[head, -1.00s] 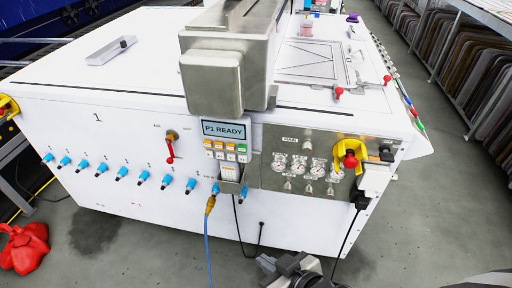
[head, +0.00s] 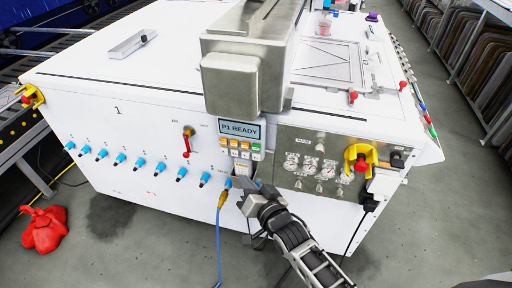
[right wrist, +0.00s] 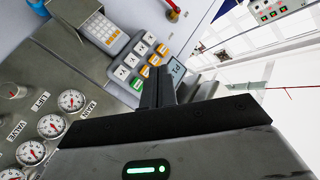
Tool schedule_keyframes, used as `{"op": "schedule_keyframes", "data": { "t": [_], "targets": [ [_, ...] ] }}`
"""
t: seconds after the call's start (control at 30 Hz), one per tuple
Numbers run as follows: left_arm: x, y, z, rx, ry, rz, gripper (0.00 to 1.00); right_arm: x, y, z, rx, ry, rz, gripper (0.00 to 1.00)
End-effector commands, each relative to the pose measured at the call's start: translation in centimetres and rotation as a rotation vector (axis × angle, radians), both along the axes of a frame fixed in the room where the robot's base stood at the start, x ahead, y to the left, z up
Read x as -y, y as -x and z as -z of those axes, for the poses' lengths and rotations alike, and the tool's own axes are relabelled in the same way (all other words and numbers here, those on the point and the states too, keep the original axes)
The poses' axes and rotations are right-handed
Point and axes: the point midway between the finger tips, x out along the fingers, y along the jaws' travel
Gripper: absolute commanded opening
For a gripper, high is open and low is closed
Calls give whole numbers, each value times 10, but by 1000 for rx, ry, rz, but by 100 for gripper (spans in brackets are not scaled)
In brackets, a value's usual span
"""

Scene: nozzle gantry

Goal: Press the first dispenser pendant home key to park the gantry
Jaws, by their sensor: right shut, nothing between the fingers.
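The dispenser pendant (head: 240,131) hangs on the front of the white machine, below the grey gantry head. Its screen reads "P1 READY", with rows of orange, white and green keys (head: 240,148) under it. The right wrist view shows the keys (right wrist: 139,62) and the tilted screen (right wrist: 176,70) close up. My right gripper (head: 246,192) is just below the pendant in the head view and covers its lower part. In the right wrist view its fingers (right wrist: 158,88) are shut, empty, and overlap the edge of the keypad and screen. I cannot tell whether they touch. My left gripper is out of view.
A steel panel with gauges (head: 312,165) and a red knob on a yellow guard (head: 360,163) is right of the pendant. A red lever (head: 187,142) and blue connectors (head: 120,158) are to its left. A blue hose (head: 219,240) hangs below.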

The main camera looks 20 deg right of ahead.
Motion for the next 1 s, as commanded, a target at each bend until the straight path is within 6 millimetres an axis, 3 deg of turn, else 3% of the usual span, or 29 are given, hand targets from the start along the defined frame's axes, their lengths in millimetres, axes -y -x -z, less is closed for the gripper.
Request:
{"op": "schedule_keyframes", "data": {
  "t": [0.27, 0.7, 1.0],
  "targets": [
    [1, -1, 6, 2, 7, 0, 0, 8, -11, 2, 1, 4, -1, 0],
    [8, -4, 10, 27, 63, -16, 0, 41, -60, 2, 0, 6, -1, 0],
    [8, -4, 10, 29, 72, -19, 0, 49, -72, 0, -2, 3, -1, 0]
  ]
}}
